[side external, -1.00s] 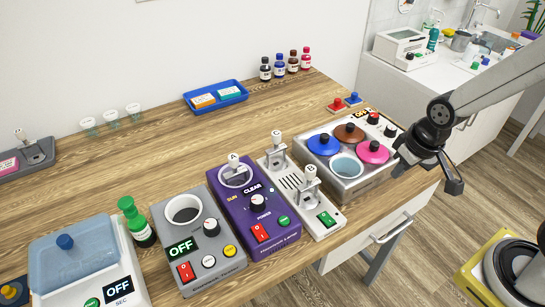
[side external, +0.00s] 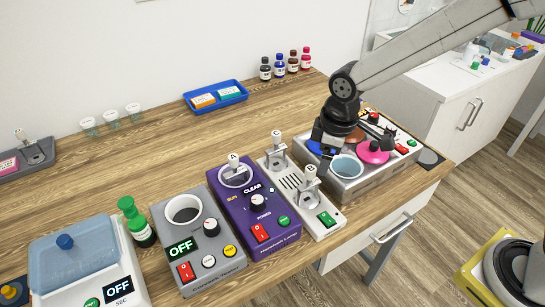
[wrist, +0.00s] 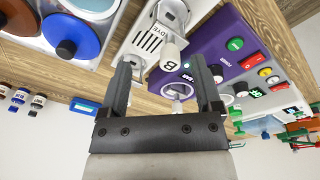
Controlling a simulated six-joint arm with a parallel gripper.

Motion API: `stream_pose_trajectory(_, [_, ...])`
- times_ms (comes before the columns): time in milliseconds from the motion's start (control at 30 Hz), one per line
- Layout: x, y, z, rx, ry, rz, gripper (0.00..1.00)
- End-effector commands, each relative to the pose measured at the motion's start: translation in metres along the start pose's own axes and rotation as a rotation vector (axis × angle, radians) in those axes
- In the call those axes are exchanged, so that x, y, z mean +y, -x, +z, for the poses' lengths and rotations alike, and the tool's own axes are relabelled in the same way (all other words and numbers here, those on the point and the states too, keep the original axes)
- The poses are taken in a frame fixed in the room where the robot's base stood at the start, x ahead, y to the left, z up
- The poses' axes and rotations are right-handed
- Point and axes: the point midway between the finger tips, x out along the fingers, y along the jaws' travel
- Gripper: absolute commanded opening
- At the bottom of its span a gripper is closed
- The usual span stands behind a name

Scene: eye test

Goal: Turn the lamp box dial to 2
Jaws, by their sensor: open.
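The purple lamp box (side external: 240,212) stands at the middle of the bench's front edge in the side external view. Its black dial (side external: 258,202) has small marks around it, too small to read. A red switch (side external: 261,231) and a green button (side external: 283,220) sit in front of the dial. My gripper (side external: 352,158) is open and empty, above the pot station to the right of the lamp box. In the wrist view the lamp box (wrist: 217,42) lies beyond my open gripper (wrist: 160,62), toward the right finger, which partly covers it.
A white device with two upright levers (side external: 298,190) stands between the lamp box and the pot station (side external: 352,183). A grey box reading OFF (side external: 228,258) stands close on the lamp box's left. The bench behind is mostly clear, with a blue tray (side external: 216,98) and several small bottles (side external: 279,66).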

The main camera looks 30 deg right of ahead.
Motion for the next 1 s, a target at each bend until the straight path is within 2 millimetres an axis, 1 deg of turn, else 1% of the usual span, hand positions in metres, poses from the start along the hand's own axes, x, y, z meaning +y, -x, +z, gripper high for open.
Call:
stream_pose_trajectory(33, [-0.009, -0.002, -0.018, -0.008, 0.081, -0.008, 0.82])
stream_pose_trajectory(200, [-0.038, -0.004, -0.067, -0.037, 0.338, -0.031, 0.82])
stream_pose_trajectory(300, [-0.057, -0.005, -0.091, -0.051, 0.471, -0.043, 0.82])
stream_pose_trajectory(400, [-0.073, -0.006, -0.107, -0.063, 0.573, -0.053, 0.82])
stream_pose_trajectory(500, [-0.084, -0.006, -0.118, -0.069, 0.640, -0.059, 0.82])
stream_pose_trajectory(600, [-0.089, -0.007, -0.123, -0.073, 0.673, -0.062, 0.82])
stream_pose_trajectory(833, [-0.090, -0.008, -0.123, -0.073, 0.680, -0.063, 0.82])
stream_pose_trajectory(1000, [-0.090, -0.015, -0.122, -0.075, 0.679, -0.064, 0.82])
